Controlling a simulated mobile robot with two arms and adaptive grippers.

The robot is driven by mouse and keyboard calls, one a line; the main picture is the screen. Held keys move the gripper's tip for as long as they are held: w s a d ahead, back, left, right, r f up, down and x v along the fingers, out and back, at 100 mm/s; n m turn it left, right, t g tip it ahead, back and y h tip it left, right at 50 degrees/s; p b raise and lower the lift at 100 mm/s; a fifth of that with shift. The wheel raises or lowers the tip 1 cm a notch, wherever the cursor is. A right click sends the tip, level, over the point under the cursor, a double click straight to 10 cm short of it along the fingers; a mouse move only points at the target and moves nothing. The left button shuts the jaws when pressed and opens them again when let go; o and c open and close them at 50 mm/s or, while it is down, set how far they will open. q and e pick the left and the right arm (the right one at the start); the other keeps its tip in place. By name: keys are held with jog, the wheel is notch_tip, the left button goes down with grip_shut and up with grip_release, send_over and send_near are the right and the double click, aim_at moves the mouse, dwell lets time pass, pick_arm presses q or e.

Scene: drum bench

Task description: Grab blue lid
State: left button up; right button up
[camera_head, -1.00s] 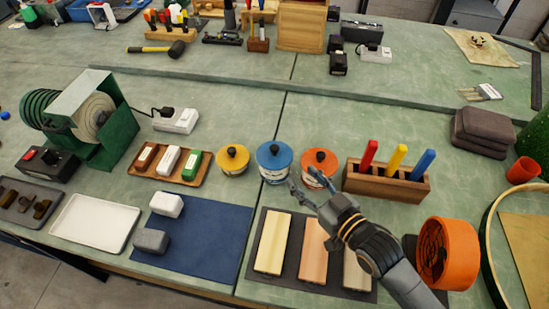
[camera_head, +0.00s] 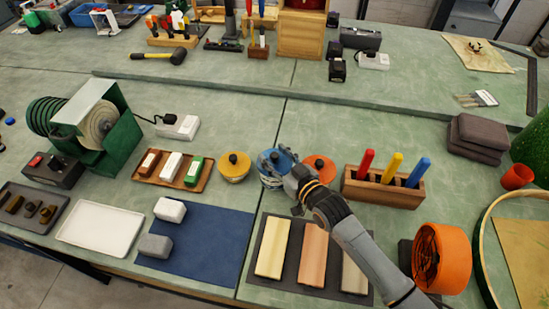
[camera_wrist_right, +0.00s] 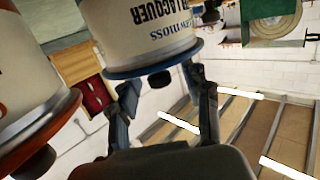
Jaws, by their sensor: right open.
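The blue lid (camera_head: 284,157) sits on a round can in the middle of the bench, partly covered by my right gripper (camera_head: 274,162). In the right wrist view, which looks upside down, the blue lid (camera_wrist_right: 150,66) shows as a rim on a white can labelled lacquer (camera_wrist_right: 150,28), with a dark knob (camera_wrist_right: 159,79). The open fingers of my right gripper (camera_wrist_right: 163,88) stand on either side of the knob, close to the lid. I cannot tell whether they touch it. My left gripper is not in view.
A yellow-lidded can (camera_head: 234,165) stands close on the left and an orange-lidded can (camera_head: 320,167) close on the right. A wooden block with colored handles (camera_head: 385,189) is further right. Wooden bars on a dark mat (camera_head: 250,284) lie in front.

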jog(key=shift+w+a, duration=0.2)
jog(key=shift+w, duration=0.1)
grip_shut()
